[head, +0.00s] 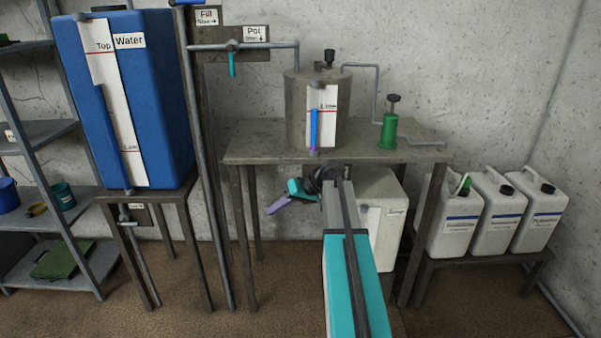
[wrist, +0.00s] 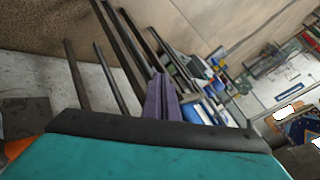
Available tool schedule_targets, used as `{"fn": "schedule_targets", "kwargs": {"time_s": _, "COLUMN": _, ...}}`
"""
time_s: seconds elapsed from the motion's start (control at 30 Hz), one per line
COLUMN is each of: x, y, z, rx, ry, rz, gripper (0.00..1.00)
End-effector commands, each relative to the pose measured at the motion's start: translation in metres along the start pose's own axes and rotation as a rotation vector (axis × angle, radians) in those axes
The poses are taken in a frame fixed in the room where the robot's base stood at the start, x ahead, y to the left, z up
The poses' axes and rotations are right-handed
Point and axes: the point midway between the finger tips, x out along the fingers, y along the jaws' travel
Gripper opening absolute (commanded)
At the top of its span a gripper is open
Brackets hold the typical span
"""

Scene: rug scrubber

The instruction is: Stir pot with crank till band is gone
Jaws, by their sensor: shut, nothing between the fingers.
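The grey pot (head: 299,110) stands on the table in the head view, with a white gauge strip (head: 330,115) on its front. The strip shows a blue column with a purple part at its bottom and a red line marked with a label. A dark crank (head: 328,58) sits on top of the pot. My gripper (head: 272,209) is below the table's front edge, left of the pot and apart from it. Its purple fingers are shut and empty; they also show in the wrist view (wrist: 162,100). The pot and crank cannot be made out in the wrist view.
A blue water tank (head: 165,100) stands at left. A pipe with a teal valve handle (head: 232,63) runs to the pot. A green pump (head: 387,131) sits on the table (head: 255,140). White canisters (head: 497,210) stand at right. A shelf (head: 40,130) is at far left.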

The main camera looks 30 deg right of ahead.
Motion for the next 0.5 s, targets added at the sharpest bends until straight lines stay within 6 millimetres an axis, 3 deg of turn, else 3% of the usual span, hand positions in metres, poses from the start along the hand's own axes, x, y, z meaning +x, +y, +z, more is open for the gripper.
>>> {"fn": "schedule_targets", "kwargs": {"time_s": 0.03, "x": 0.025, "y": -0.007, "z": 0.021, "rx": 0.017, "ry": -0.043, "rz": 0.016, "gripper": 0.0}}
{"fn": "schedule_targets", "kwargs": {"time_s": 0.2, "x": 0.092, "y": -0.018, "z": 0.082, "rx": 0.069, "ry": -0.172, "rz": 0.098, "gripper": 0.0}}
{"fn": "schedule_targets", "kwargs": {"time_s": 0.3, "x": 0.128, "y": -0.022, "z": 0.123, "rx": 0.094, "ry": -0.247, "rz": 0.152, "gripper": 0.0}}
{"fn": "schedule_targets", "kwargs": {"time_s": 0.5, "x": 0.177, "y": -0.018, "z": 0.197, "rx": 0.132, "ry": -0.364, "rz": 0.229, "gripper": 0.0}}
